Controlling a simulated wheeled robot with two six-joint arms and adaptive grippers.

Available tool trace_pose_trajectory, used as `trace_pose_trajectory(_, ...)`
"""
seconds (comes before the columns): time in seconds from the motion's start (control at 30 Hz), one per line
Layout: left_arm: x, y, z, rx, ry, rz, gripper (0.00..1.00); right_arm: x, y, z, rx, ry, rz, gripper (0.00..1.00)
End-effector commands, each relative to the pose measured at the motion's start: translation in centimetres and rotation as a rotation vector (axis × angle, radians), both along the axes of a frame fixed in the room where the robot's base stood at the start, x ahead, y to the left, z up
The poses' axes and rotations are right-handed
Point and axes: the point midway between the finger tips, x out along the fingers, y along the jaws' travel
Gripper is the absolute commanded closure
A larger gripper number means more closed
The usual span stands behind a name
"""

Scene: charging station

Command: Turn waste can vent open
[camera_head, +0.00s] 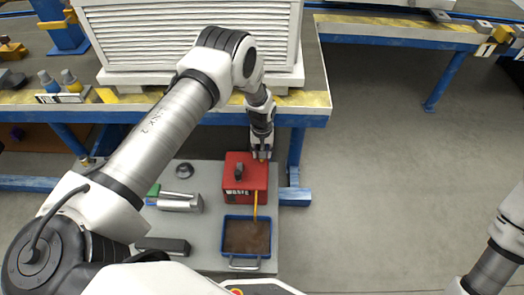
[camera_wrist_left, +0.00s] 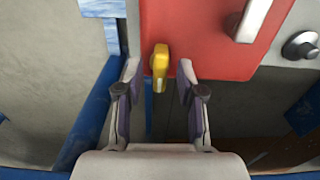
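The red waste can (camera_head: 238,190) sits on a grey platform below the workbench, with "WASTE" on its front and a dark handle on top. In the left wrist view, the can (camera_wrist_left: 205,35) fills the upper middle, and a small yellow vent (camera_wrist_left: 160,62) stands at its edge. My left gripper (camera_head: 262,154) is at the can's far right corner. In the wrist view my left gripper (camera_wrist_left: 159,74) is open, with one finger on each side of the vent and visible gaps. My right gripper is out of view.
An orange spout (camera_head: 255,207) runs from the can toward a blue-rimmed tray (camera_head: 224,252) of brown liquid. A metal cylinder (camera_head: 178,201) and a dark knob (camera_head: 184,170) are on the platform (camera_head: 205,220). A blue bench leg (camera_head: 296,150) stands close right. The floor farther right is clear.

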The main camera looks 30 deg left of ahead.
Motion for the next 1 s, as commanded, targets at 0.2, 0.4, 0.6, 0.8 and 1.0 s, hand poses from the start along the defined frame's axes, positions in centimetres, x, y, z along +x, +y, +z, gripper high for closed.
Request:
trace_pose_trajectory(0.2,0.0,0.0,0.0,0.0,0.0,-0.001,0.6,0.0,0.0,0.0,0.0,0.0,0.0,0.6)
trace_pose_trajectory(0.4,0.1,0.0,2.0,0.0,-0.002,0.0,0.6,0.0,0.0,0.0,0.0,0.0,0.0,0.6)
trace_pose_trajectory(0.6,0.1,0.0,7.1,0.0,-0.004,-0.001,0.6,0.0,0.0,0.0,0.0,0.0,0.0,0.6)
trace_pose_trajectory(0.8,0.1,0.0,11.1,0.0,-0.001,0.0,0.6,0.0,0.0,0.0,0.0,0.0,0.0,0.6)
trace_pose_trajectory(1.0,0.0,0.0,12.0,0.0,0.0,-0.001,0.6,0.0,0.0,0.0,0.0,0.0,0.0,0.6)
